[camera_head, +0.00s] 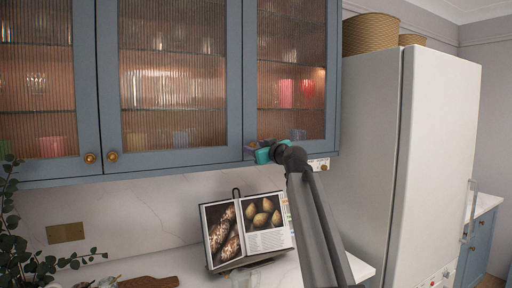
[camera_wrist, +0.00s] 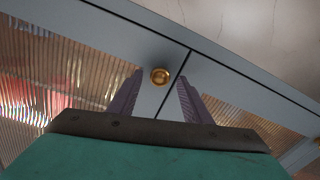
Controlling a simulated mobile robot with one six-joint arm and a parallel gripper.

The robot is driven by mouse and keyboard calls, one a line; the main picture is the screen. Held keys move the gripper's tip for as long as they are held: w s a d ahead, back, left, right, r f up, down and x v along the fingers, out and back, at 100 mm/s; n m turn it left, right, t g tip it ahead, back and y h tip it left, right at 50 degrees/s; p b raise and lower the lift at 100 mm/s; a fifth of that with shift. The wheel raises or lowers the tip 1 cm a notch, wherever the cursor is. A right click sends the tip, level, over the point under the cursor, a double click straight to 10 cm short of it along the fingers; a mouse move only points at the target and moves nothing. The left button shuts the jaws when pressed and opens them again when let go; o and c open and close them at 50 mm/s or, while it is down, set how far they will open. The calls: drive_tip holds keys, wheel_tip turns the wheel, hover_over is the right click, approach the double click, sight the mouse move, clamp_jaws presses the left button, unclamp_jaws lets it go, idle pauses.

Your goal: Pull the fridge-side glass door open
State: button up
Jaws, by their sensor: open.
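The fridge-side glass door (camera_head: 291,147) is the right-hand blue-framed door of the wall cabinet, with ribbed glass, and looks shut. It also shows in the wrist view (camera_wrist: 105,40), where the picture is turned over. Its round brass knob (camera_wrist: 160,76) sits near the seam with the neighbouring door. My gripper (camera_head: 251,147) is at the door's lower left corner and hides the knob in the head view. In the wrist view my gripper (camera_wrist: 160,88) is open, with one purple finger on each side of the knob and gaps showing. How near the fingertips are to the door is unclear.
The middle glass door (camera_head: 172,159) and left glass door (camera_head: 48,170) are shut, with brass knobs. A tall white fridge (camera_head: 430,150) stands right of the cabinet. An open cookbook (camera_head: 245,230) stands on the worktop below. Baskets (camera_head: 370,33) sit on the fridge.

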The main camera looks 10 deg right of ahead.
drive_tip(key=shift+c, duration=0.4)
clamp_jaws()
drive_tip(key=shift+a, duration=0.1)
drive_tip(key=shift+f, duration=0.1)
